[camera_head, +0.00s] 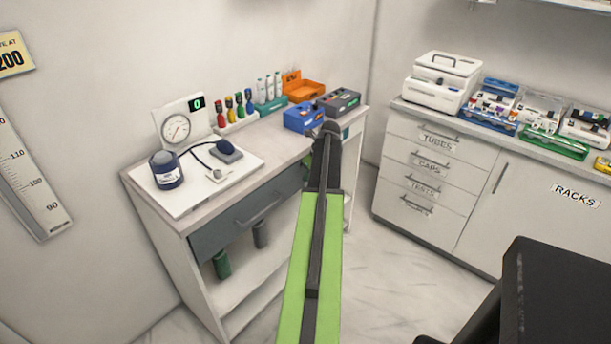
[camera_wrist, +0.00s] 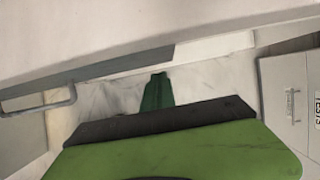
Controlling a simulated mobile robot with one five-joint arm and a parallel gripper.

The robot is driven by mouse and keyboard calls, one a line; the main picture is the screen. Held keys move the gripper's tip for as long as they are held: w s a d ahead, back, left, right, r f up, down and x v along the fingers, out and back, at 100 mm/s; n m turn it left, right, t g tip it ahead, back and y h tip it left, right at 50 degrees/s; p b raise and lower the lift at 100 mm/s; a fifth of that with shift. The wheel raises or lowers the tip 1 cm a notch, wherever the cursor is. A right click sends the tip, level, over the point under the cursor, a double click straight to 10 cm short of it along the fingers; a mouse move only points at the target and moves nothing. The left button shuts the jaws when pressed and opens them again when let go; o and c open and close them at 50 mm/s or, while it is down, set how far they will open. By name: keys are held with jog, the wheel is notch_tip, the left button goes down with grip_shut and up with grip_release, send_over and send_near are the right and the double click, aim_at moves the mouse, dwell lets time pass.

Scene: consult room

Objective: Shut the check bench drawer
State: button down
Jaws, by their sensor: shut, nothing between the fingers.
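The check bench (camera_head: 150,190) stands at the left in the head view. Its grey drawer front (camera_head: 225,228) with a bar handle (camera_head: 262,211) faces me below the top. How far the drawer stands out is hard to tell. My gripper (camera_head: 329,130) is shut and empty, in front of the bench's right part and to the right of the handle. My arm hides part of the bench front. In the wrist view my fingertips (camera_wrist: 158,77) are together, with the drawer handle (camera_wrist: 42,105) to their left, apart from them.
Bottles stand on the shelf below. A white cabinet (camera_head: 425,170) stands right; a black object (camera_head: 555,295) is lower right. Floor between is clear.

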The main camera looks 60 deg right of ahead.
jog(key=s+p+v, duration=0.2)
jog(key=p+v, duration=0.7)
jog(key=v, duration=0.2)
jog(key=shift+f, duration=0.4)
jog(key=shift+a, duration=0.1)
jog(key=shift+s, duration=0.1)
